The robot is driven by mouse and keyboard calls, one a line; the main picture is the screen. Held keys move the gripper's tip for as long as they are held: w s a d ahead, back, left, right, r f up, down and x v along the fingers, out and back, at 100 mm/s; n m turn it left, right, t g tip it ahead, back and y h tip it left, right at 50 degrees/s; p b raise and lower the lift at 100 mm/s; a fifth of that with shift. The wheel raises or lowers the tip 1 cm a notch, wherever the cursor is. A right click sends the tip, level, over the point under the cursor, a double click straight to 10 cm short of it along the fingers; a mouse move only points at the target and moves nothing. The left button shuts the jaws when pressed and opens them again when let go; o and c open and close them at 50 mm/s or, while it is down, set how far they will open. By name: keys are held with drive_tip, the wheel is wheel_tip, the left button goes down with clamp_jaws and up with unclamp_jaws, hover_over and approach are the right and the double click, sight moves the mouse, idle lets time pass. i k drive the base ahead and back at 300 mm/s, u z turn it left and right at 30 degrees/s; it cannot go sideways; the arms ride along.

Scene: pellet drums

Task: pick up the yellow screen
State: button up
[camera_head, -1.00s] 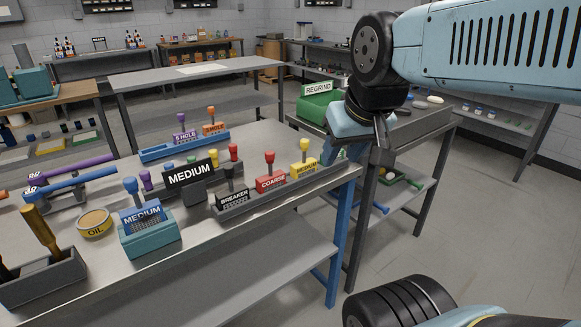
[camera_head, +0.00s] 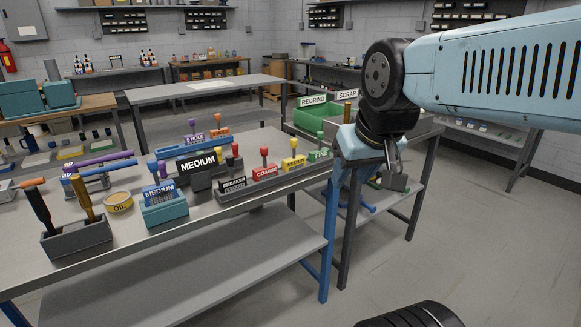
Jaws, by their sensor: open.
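The yellow screen (camera_head: 293,163) is a small labelled block with a yellow knob on top. It stands upright in the grey rack at the right end of the workbench (camera_head: 262,222), between the red COARSE screen (camera_head: 264,172) and a green screen (camera_head: 318,155). My gripper (camera_head: 396,182) hangs to the right of the rack, past the bench's right end, apart from the yellow screen. It is open and seems empty; its fingers are small and partly dark in the view.
A black BREAKER piece (camera_head: 232,185) shares the rack. A MEDIUM sign (camera_head: 198,163) and a teal holder with a blue screen (camera_head: 162,200) stand left. Behind are a blue tray (camera_head: 170,152) and a green REGRIND bin (camera_head: 309,118). Floor is clear at lower right.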

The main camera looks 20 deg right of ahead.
sight(295, 162)
drive_tip(key=z, duration=0.25)
drive_tip(key=i, duration=1.05)
drive_tip(key=z, duration=0.75)
